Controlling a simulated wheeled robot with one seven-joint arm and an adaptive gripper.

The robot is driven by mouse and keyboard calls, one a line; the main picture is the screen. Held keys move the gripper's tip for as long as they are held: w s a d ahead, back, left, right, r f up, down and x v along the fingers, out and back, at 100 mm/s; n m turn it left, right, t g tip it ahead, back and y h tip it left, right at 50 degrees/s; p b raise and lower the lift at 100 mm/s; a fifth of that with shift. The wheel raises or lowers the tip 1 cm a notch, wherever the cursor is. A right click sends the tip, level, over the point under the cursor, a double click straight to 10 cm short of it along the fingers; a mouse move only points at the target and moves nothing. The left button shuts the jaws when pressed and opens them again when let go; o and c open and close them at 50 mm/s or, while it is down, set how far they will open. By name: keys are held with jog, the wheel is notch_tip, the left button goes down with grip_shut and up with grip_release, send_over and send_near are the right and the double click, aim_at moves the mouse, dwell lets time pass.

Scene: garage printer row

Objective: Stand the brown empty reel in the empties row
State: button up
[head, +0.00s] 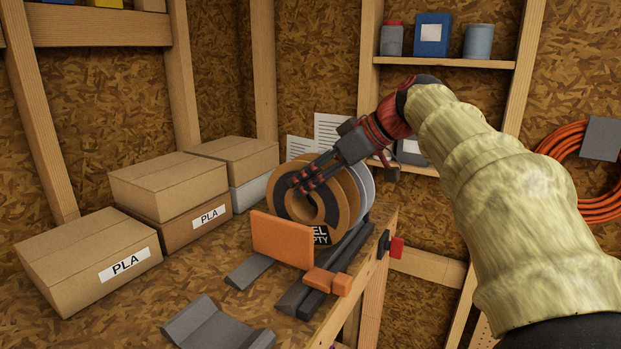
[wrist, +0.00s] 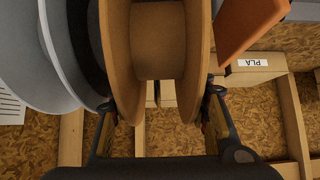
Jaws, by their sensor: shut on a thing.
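The brown reel (head: 331,200) stands upright on its rim at the front of a row of reels in the head view. My gripper (head: 306,180) is shut on it from above. In the wrist view the brown reel (wrist: 160,52) sits between the two fingers (wrist: 160,108), one outside each flange. Grey reels (head: 364,186) stand upright right behind it, and they show at the left of the wrist view (wrist: 60,45). A black-and-white label ending in "EMPTY" (head: 320,235) is partly hidden by an orange plate (head: 283,240). The brown reel's underside is hidden, so I cannot tell whether it touches its support.
The orange plate also shows close beside the reel in the wrist view (wrist: 248,28). Dark rails (head: 318,292) with an orange block (head: 328,281) run along the bench's right edge. A grey cradle (head: 215,325) lies in front. Cardboard PLA boxes (head: 88,262) fill the left.

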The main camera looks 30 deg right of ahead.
jog(key=shift+f+b, duration=0.6)
jog(key=shift+f, duration=0.05)
jog(key=o, duration=1.5)
jog(key=shift+o, duration=1)
jog(key=o, duration=0.4)
jog(key=shift+c, duration=0.2)
jog(key=shift+o, duration=0.5)
jog(key=v, duration=1.2)
